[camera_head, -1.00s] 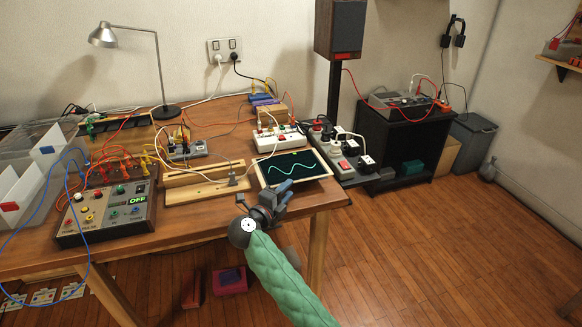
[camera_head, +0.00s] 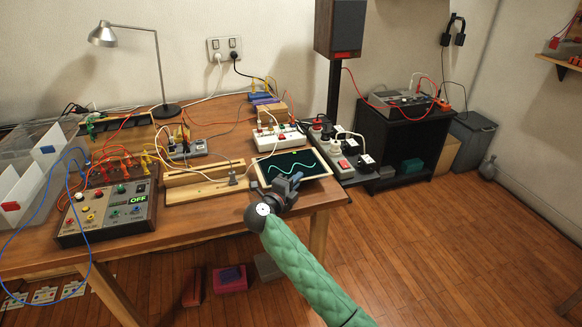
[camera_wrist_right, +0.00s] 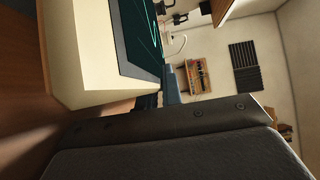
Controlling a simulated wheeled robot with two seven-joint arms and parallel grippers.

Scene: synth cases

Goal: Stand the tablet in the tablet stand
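The tablet (camera_head: 312,172) lies flat near the table's right front corner, with a cream frame and a dark screen showing a wavy green line. The wooden tablet stand (camera_head: 207,190) is on the table to its left, with a raised back ledge and a small grey piece at its right end. My right gripper (camera_head: 284,182) is at the tablet's front left edge. In the right wrist view the tablet's cream edge (camera_wrist_right: 85,60) is very close, beside a gripper finger; its opening and any contact are unclear. My left gripper is not in view.
A control box (camera_head: 108,212) with cables stands left of the stand. A white power strip (camera_head: 278,137) is just behind the tablet. A desk lamp (camera_head: 158,60) stands at the back. Cables clutter the table's rear; open floor (camera_head: 440,240) lies to the right.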

